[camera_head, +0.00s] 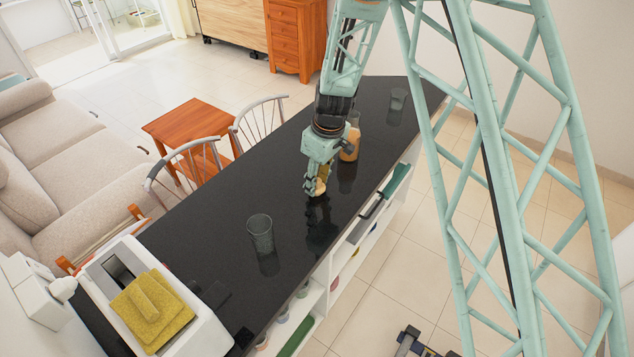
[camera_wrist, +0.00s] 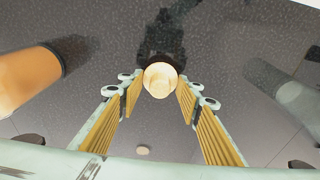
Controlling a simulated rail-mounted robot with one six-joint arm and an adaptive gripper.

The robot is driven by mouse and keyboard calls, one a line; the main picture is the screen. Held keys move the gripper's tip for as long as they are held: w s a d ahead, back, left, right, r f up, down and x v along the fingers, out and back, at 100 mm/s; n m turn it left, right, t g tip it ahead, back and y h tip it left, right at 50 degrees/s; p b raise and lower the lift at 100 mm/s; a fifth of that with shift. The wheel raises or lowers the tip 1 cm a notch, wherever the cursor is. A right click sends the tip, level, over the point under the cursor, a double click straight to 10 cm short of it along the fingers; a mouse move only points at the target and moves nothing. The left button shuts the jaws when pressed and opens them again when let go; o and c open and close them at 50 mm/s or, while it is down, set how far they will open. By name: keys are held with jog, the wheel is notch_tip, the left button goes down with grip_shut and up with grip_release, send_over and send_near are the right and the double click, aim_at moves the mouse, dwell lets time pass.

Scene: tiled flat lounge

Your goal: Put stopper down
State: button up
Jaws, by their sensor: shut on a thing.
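My gripper (camera_head: 316,190) is shut on the pale round stopper (camera_head: 319,187). The stopper shows between the yellow-lined finger pads in the wrist view (camera_wrist: 160,80). My gripper points down over the middle of the black counter (camera_head: 215,205), low over its surface. I cannot tell whether the stopper touches the counter. A bottle with orange contents (camera_head: 350,143) stands just behind my gripper, partly hidden by the arm. It also shows at the left of the wrist view (camera_wrist: 25,80).
A clear glass (camera_head: 260,235) stands nearer on the counter, and another glass (camera_head: 397,99) stands near its far end. Chairs (camera_head: 188,168) line the left side.

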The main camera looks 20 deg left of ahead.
aim_at(321, 189)
jog(key=shift+f, duration=0.15)
jog(key=o, duration=0.7)
jog(key=shift+o, duration=0.2)
jog(key=shift+r, duration=0.25)
notch_tip(321, 189, up, 12)
jog(key=d, duration=0.1)
jog(key=shift+s+d, duration=0.3)
jog(key=shift+d, duration=0.05)
jog(key=shift+f, duration=0.15)
dwell(0.4)
dwell(0.3)
